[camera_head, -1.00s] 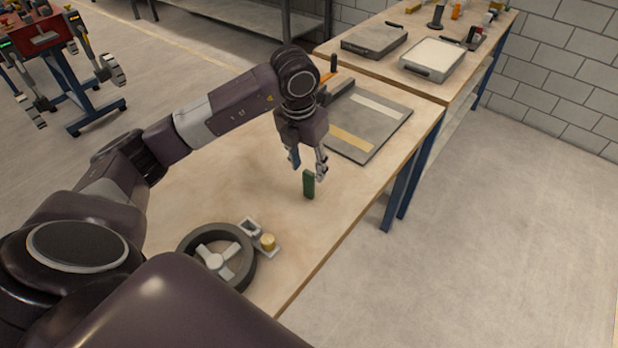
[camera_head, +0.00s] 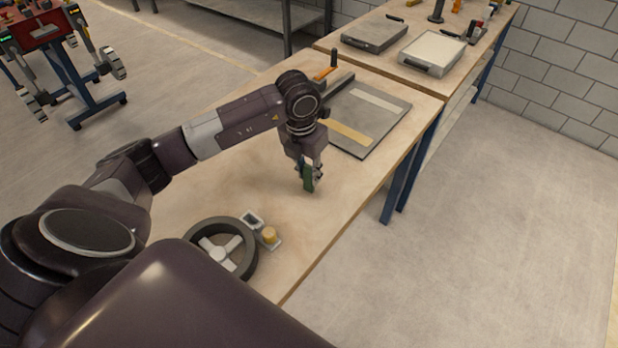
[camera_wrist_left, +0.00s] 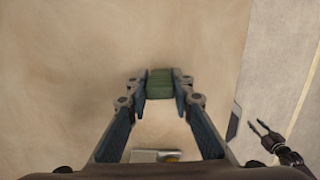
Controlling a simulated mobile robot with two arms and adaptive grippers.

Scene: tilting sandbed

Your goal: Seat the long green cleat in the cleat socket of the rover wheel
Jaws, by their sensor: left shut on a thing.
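The green cleat (camera_head: 308,179) stands roughly upright at the bench's middle, and its end shows in the left wrist view (camera_wrist_left: 160,84). My left gripper (camera_head: 310,176) is shut on it from above, one finger on each side. I cannot tell whether the cleat touches the bench. The rover wheel (camera_head: 252,262), a dark ring with pale spokes, lies flat at the near end of the bench, apart from the gripper. Its cleat socket cannot be made out. My right gripper (camera_wrist_left: 258,126) shows small in the left wrist view, fingers apart and empty.
A small grey holder (camera_head: 252,220) with a yellow cylinder (camera_head: 270,235) stands beside the wheel. A grey tray (camera_head: 366,118) with light strips lies behind the gripper. Bare bench top (camera_head: 275,205) lies between cleat and wheel. The bench's right edge is close.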

